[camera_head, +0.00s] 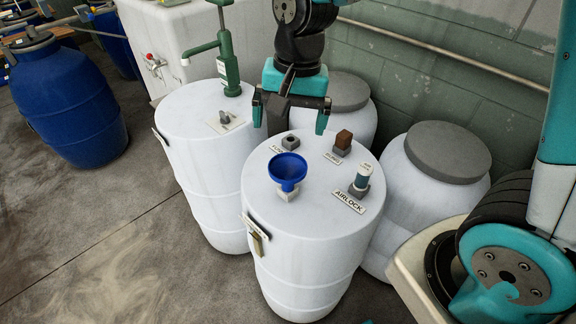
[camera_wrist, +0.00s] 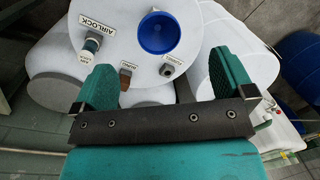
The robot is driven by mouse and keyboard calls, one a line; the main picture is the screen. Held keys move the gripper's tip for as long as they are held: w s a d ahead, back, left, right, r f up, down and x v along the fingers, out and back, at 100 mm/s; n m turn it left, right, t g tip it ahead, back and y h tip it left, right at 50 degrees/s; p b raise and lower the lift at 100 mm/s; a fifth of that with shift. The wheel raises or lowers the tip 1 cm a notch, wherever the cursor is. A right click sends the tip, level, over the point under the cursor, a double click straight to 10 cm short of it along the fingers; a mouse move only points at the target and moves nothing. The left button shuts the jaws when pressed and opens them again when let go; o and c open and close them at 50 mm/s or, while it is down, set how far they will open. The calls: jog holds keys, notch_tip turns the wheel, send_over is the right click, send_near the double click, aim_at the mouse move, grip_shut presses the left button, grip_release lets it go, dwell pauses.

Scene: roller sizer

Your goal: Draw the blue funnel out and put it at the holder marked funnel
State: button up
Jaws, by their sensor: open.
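The blue funnel (camera_head: 287,168) stands upright, wide mouth up, in a pale grey block (camera_head: 286,194) on the white barrel's lid. It also shows from above in the wrist view (camera_wrist: 159,33). An empty-looking grey holder (camera_head: 290,143) sits behind it; its label (camera_head: 277,150) is partly hidden by the funnel and seems to begin with "FUN". This holder also shows in the wrist view (camera_wrist: 168,70). My gripper (camera_head: 290,116) is open and empty above the far edge of the lid, behind the funnel and apart from it. Both fingers show in the wrist view (camera_wrist: 165,80).
On the same barrel lid (camera_head: 310,215), a brown block (camera_head: 343,140) sits in a labelled holder, and a teal-and-white cylinder (camera_head: 361,178) stands by the AIRLOCK label (camera_head: 349,202). A barrel with a green pump (camera_head: 228,70) stands left. Grey-lidded barrels (camera_head: 445,150) stand behind and right.

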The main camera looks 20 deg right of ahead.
aim_at(288, 166)
jog(key=w+f+m, duration=0.1)
jog(key=f, duration=0.3)
jog(key=w+d+f+m+h+p, duration=0.1)
jog(key=w+f+m, duration=0.1)
jog(key=f, duration=0.3)
jog(key=w+d+f+m+p, duration=0.1)
jog(key=w+f, duration=0.1)
jog(key=f, duration=0.3)
jog(key=shift+f+m, duration=0.25)
jog(key=shift+m, duration=0.15)
notch_tip(288, 166, down, 7)
jog(key=shift+r+p, duration=0.15)
jog(key=shift+p, duration=0.3)
jog(key=c, duration=0.5)
